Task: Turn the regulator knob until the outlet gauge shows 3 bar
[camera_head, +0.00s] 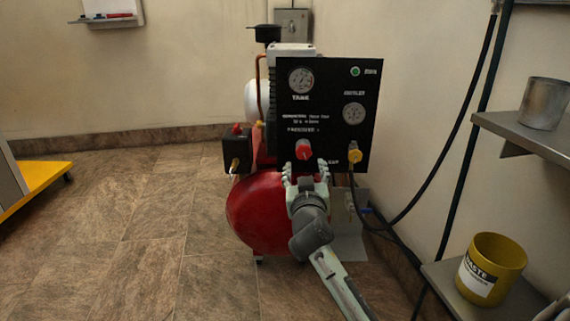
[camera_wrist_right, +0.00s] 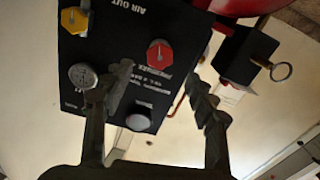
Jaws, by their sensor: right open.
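The red regulator knob (camera_head: 303,149) sits low on the black panel (camera_head: 335,135) of the compressor. In the right wrist view the knob (camera_wrist_right: 160,52) shows a pale pointer mark, ahead of the fingertips and roughly in line with the gap. The outlet gauge (camera_head: 353,113) is at the panel's right; its reading is too small to tell. It also shows in the wrist view (camera_wrist_right: 83,76), beside a finger. My right gripper (camera_head: 305,172) is open and empty, just below the knob in the head view; contact is not visible. My left gripper is not in view.
The tank gauge (camera_head: 302,80) and a green lamp (camera_head: 355,71) are higher on the panel. A yellow fitting (camera_head: 355,156) with a black hose is right of the knob. The red tank (camera_head: 255,215) is below. A yellow waste bin (camera_head: 491,268) stands at right.

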